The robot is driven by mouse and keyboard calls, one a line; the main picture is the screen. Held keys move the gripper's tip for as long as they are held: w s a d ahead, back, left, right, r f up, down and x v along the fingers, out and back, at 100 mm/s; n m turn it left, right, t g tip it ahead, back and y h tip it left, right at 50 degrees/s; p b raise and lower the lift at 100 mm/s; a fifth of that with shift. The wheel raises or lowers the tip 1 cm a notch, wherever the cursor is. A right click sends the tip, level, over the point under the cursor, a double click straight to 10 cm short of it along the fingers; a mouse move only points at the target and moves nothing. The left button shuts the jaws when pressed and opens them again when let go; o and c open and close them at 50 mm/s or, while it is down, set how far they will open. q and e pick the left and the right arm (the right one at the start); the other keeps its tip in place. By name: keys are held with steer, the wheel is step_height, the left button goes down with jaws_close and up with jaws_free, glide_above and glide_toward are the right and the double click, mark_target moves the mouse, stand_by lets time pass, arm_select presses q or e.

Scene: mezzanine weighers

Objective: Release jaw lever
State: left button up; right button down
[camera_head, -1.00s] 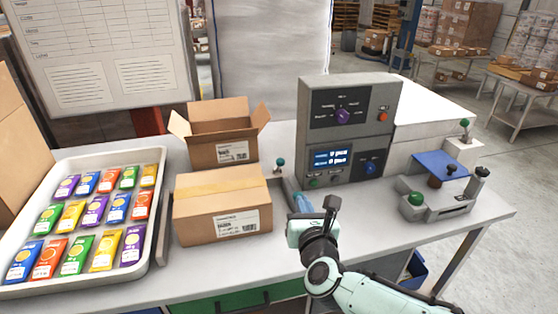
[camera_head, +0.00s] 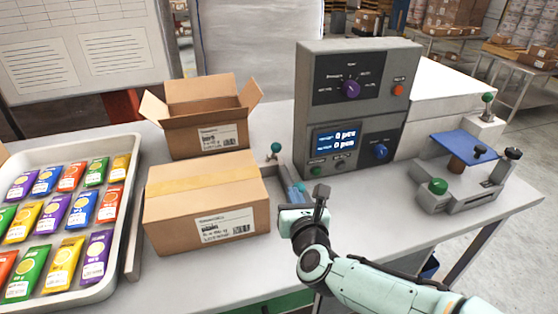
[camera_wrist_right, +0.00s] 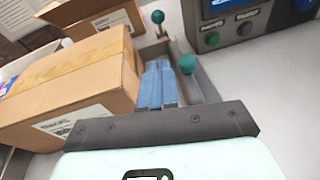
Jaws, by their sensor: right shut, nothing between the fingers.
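My right gripper (camera_head: 291,184) is shut and empty, low over the table between the closed carton and the grey console. Its blue fingers (camera_wrist_right: 156,85) point away in the right wrist view. A teal ball-ended lever (camera_head: 275,149) stands beyond the fingertips; its ball also shows in the right wrist view (camera_wrist_right: 157,17). A second teal ball (camera_wrist_right: 187,64) is just right of the fingers. Far right is a grey clamp fixture (camera_head: 455,202) with a blue plate (camera_head: 462,148) and green knob (camera_head: 438,186). No label shows which is the jaw lever. My left gripper is not in view.
The closed carton (camera_head: 175,220) stands close left of my gripper, an open carton (camera_head: 212,135) behind it. The console (camera_head: 312,110) with screen and knobs stands close right. A tray (camera_head: 128,210) of colored packets is at left. The front right tabletop is clear.

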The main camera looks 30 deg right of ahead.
glide_toward(275, 151)
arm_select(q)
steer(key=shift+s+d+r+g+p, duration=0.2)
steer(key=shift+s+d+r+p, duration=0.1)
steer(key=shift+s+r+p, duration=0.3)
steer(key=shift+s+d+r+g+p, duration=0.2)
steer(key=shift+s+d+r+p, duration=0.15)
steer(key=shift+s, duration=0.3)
arm_select(e)
steer(key=f+x, duration=0.1)
steer(key=x, duration=0.5)
steer(key=shift+d+f, duration=0.25)
steer(key=shift+d, duration=0.1)
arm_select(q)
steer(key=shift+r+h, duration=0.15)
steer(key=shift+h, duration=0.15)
arm_select(e)
steer(key=shift+w, duration=0.1)
